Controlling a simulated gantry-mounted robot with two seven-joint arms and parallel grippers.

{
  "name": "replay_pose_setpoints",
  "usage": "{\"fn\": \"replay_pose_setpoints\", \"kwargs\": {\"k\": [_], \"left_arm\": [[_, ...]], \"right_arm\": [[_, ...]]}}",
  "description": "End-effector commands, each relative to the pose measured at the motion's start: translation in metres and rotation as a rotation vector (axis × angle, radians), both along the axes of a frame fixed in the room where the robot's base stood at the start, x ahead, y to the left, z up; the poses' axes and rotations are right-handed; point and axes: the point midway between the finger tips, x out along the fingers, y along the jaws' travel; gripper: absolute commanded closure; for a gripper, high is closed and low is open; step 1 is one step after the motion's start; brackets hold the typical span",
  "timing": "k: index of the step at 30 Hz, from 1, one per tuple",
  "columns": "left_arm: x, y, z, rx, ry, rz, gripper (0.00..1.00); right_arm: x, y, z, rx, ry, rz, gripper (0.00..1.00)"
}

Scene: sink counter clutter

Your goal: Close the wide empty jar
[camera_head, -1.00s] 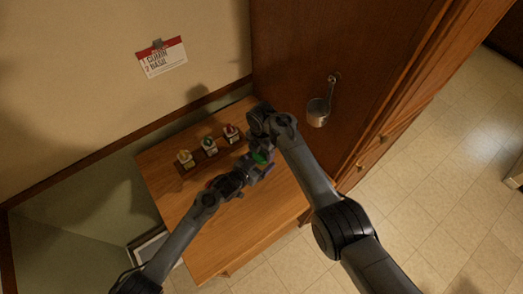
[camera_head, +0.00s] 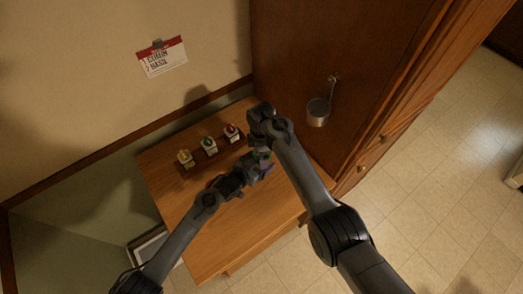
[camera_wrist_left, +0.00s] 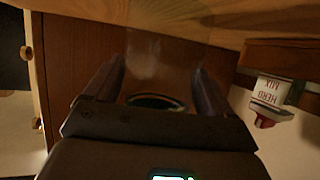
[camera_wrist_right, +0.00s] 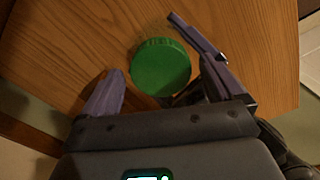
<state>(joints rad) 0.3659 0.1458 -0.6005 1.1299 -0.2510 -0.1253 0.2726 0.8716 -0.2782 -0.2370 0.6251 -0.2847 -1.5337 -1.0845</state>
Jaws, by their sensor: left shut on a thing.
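My left gripper (camera_head: 255,176) is shut on a clear, see-through jar; in the left wrist view the jar shows as a dark ring (camera_wrist_left: 155,102) between the two fingers. A round green lid (camera_wrist_right: 160,67) faces the right wrist camera, and a bit of it shows in the head view (camera_head: 262,156). My right gripper (camera_wrist_right: 160,82) has its fingers apart on either side of the lid, with narrow gaps visible. The lid is close to the left gripper's finger. Whether it touches the jar's rim is hidden.
A rack (camera_head: 211,149) with several small spice jars stands at the back of the wooden table (camera_head: 215,245). A metal cup (camera_head: 318,112) hangs on the cabinet side to the right. The table's front is clear.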

Motion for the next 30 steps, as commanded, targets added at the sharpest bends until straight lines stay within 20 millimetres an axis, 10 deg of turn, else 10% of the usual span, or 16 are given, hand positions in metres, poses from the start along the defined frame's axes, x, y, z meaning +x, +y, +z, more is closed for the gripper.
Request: {"fn": "replay_pose_setpoints", "kwargs": {"k": [30], "left_arm": [[-0.001,0.000,-0.003,0.002,0.006,0.000,1.00]], "right_arm": [[0.000,0.000,0.045,-0.001,0.002,0.002,0.09]]}}
